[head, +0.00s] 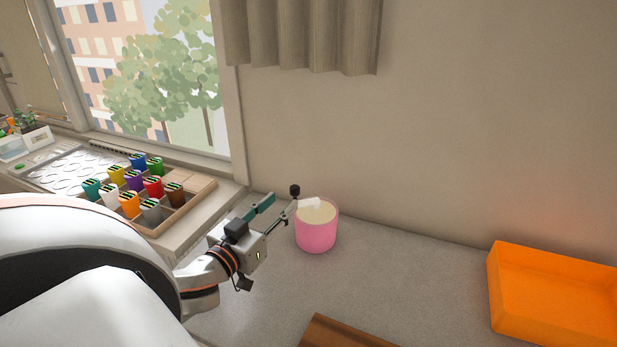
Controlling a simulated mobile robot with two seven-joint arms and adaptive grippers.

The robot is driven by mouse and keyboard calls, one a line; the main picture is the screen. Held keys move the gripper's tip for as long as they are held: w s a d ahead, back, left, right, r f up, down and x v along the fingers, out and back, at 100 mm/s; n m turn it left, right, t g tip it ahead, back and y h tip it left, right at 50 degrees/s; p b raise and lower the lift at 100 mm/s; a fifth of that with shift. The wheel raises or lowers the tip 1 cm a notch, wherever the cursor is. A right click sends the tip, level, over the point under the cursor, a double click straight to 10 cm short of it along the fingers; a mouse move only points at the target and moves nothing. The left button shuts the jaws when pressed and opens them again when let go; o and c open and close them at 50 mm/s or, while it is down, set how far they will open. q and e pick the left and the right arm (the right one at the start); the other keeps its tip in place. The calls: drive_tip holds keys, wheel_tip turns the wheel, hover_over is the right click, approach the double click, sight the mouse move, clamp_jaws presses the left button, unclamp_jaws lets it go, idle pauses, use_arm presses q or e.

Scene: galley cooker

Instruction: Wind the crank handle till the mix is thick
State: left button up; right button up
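A pink pot (316,238) stands upright on the grey counter, with a pale cream mix (318,213) near its rim. A white piece (309,203) lies across the top of the pot at its left side. A black ball knob (295,190), seemingly the crank handle's grip, sits just left of and above the rim. My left gripper (284,201) is left of the pot, its teal-sided fingers spread apart. One fingertip is close by the knob; I cannot tell whether they touch. How the knob joins the pot is partly hidden. My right gripper is not in view.
An orange bin (552,305) stands at the right. A brown wooden edge (340,334) shows at the bottom. A divided tray (203,187) of several coloured containers sits on the left by the window. The counter (410,265) between pot and bin is clear.

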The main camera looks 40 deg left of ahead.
sight(292, 192)
use_arm(q)
drive_tip(key=shift+w+r, duration=0.15)
drive_tip(key=shift+w, duration=0.25)
drive_tip(key=shift+p+x, duration=0.65)
drive_tip(key=shift+x, duration=2.75)
drive_tip(key=shift+a, duration=0.1)
clamp_jaws()
